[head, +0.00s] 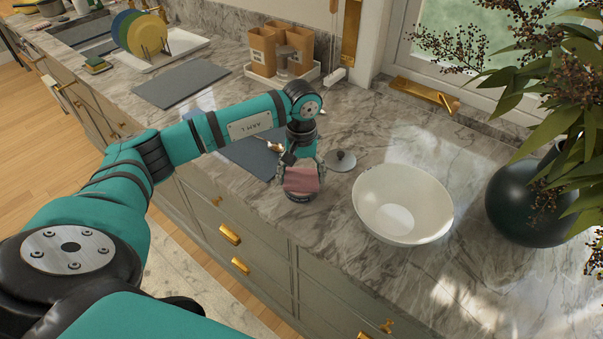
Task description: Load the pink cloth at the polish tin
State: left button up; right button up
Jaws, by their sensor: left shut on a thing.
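The pink cloth (301,180) is a folded pad held between the fingers of my left gripper (302,168), which points down over the counter. The gripper is shut on the cloth. The polish tin (299,197) is a small dark round tin on the counter directly under the cloth; most of it is hidden by the cloth. The cloth appears to be at the tin's top, but I cannot tell whether they touch. A grey round lid with a dark knob (341,161) lies on the counter just right of the gripper. My right gripper is not in view.
A white bowl (402,204) stands right of the tin, and a dark vase (529,203) with leafy branches is at the far right. A dark blue mat (243,152) lies behind my left arm. Farther back are a grey mat (181,83), a plate rack and brown containers (263,50).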

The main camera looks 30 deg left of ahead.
aim_at(302, 177)
pick_arm(q)
jog(key=shift+s+f, duration=0.15)
jog(key=shift+f, duration=0.1)
jog(key=shift+w+r+p, duration=0.2)
jog(key=shift+r+p, duration=0.4)
jog(key=shift+r, duration=0.55)
jog(key=shift+r+p, duration=1.1)
jog(key=shift+r, duration=1.4)
